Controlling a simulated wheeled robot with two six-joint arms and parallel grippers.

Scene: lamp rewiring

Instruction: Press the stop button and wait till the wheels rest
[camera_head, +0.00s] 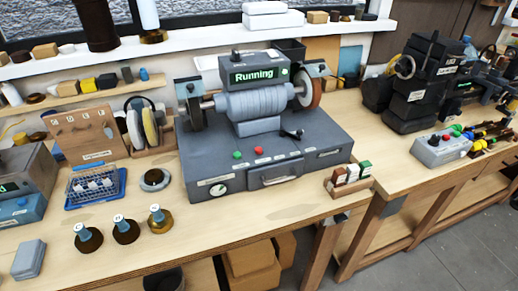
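A grey bench machine (265,166) stands in the middle of the wooden bench. Its display (254,75) reads "Running" in green letters. A red button (259,151) and a green button (237,154) sit side by side on its top front; any lettering by them is too small to read. A dark wheel (190,103) is on the machine's left end and a brown wheel (308,93) on its right end. One still picture does not show whether they turn. Neither of my grippers is in view, and nothing covers the red button.
A second bench at right bears black equipment (409,104) and a grey button box (441,150). A shelf runs behind.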

